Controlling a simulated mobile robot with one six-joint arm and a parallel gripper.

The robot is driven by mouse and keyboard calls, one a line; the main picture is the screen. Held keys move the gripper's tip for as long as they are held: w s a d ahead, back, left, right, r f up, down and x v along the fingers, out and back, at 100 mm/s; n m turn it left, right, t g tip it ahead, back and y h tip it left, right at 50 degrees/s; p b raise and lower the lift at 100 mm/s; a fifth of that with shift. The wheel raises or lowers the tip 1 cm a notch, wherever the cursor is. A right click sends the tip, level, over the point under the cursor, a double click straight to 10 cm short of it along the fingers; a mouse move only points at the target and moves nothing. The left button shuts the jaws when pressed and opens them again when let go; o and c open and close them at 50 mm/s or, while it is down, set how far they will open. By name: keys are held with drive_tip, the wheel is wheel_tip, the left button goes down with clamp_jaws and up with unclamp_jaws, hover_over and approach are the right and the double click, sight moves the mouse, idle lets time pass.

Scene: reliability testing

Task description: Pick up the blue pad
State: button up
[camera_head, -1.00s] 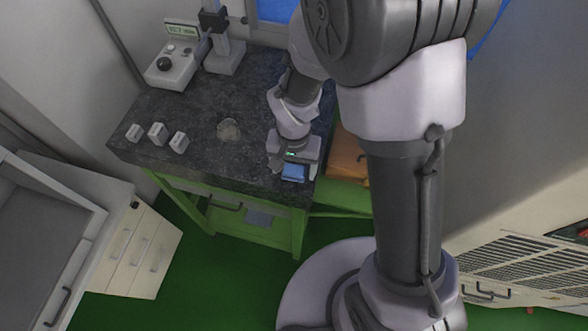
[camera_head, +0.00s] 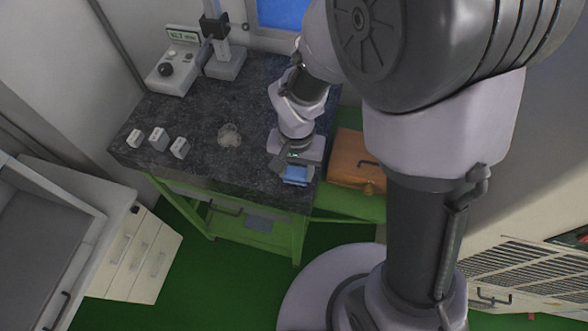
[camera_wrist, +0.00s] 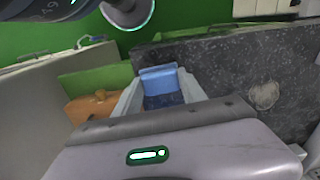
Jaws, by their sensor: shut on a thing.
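The blue pad (camera_head: 296,174) is at the right front part of the dark stone table top (camera_head: 190,95). My gripper (camera_head: 296,168) is at the pad and shut on it. In the wrist view the pad (camera_wrist: 160,82) sits between the two pale fingers of my gripper (camera_wrist: 160,98), its upper part light blue and its lower part darker. My gripper hides part of the pad in the head view. I cannot tell whether the pad touches the table top.
Several small white blocks (camera_head: 158,138) and a round pale patch (camera_head: 229,135) are on the table to the left. A grey device (camera_head: 170,75) and a stand (camera_head: 224,62) are at the back. An orange case (camera_head: 350,158) lies right of the table.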

drive_tip(key=s+d+r+b, duration=0.1)
drive_tip(key=s+d+b, duration=0.3)
drive_tip(key=s+b, duration=0.7)
drive_tip(key=shift+s+d+r, duration=0.15)
drive_tip(key=shift+s, duration=1.4)
